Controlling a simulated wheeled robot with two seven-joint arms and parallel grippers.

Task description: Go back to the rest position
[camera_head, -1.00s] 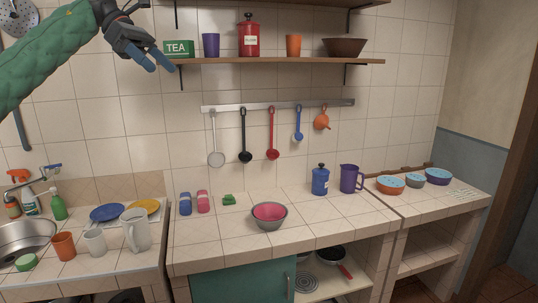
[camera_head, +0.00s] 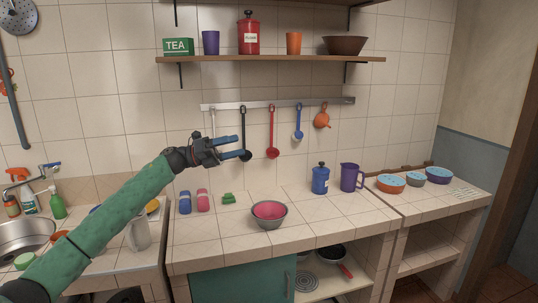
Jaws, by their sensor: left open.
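My left gripper (camera_head: 240,147) is open and empty. It hangs in the air above the counter, in front of the hanging ladles, with its blue fingers pointing right. My green left arm reaches up to it from the lower left. The arm hides parts of the plates, cups and sink edge behind it. The gripper covers most of the white ladle and part of the black ladle (camera_head: 245,118). My right gripper is not in view.
The tiled counter (camera_head: 330,215) holds a grey bowl with a red one inside (camera_head: 269,214), a blue canister (camera_head: 320,179) and a purple pitcher (camera_head: 351,177). A shelf (camera_head: 280,59) carries a green tea box (camera_head: 178,46). The counter's front middle is clear.

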